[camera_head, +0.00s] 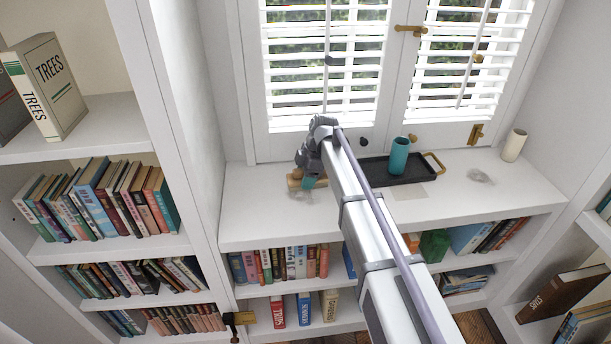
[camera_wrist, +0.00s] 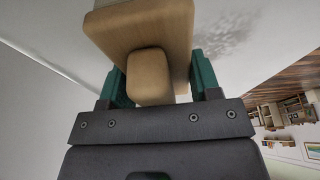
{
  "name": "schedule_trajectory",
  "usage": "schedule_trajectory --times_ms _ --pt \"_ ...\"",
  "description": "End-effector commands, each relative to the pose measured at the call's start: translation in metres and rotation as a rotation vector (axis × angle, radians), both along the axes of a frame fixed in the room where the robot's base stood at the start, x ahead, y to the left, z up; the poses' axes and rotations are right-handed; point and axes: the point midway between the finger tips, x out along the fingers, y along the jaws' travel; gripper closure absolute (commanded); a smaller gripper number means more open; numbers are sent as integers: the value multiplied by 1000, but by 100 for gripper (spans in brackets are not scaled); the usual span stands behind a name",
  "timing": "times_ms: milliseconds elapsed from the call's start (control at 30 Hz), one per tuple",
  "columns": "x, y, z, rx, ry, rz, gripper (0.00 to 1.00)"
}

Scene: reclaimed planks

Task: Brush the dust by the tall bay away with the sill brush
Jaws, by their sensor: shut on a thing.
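My gripper (camera_head: 309,182) is low over the left end of the white sill. In the wrist view, the teal fingers of my gripper (camera_wrist: 158,88) are shut on the wooden handle of the sill brush (camera_wrist: 150,78). The brush's wooden body (camera_wrist: 135,25) lies just beyond the fingers; its bristles are hidden. In the head view the brush (camera_head: 294,180) shows as a small tan block. A grey dust patch (camera_head: 300,194) lies on the sill by the brush, near the tall bookcase on the left. Dust (camera_wrist: 235,35) also shows in the wrist view. Another dust patch (camera_head: 481,176) is at the sill's right.
A black tray (camera_head: 372,174) with a brass handle holds a teal cup (camera_head: 399,155) mid-sill. A cream cylinder (camera_head: 514,145) stands at the right end. Shuttered windows (camera_head: 325,60) rise behind. The tall bookcase wall (camera_head: 190,100) bounds the left. Books fill the shelves below.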

Motion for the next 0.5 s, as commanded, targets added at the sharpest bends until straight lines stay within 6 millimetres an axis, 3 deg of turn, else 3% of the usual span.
schedule_trajectory --times_ms 167,500 --pt "-22 -4 -2 0 0 0 62" --pt "-36 -6 -2 -1 2 1 62"
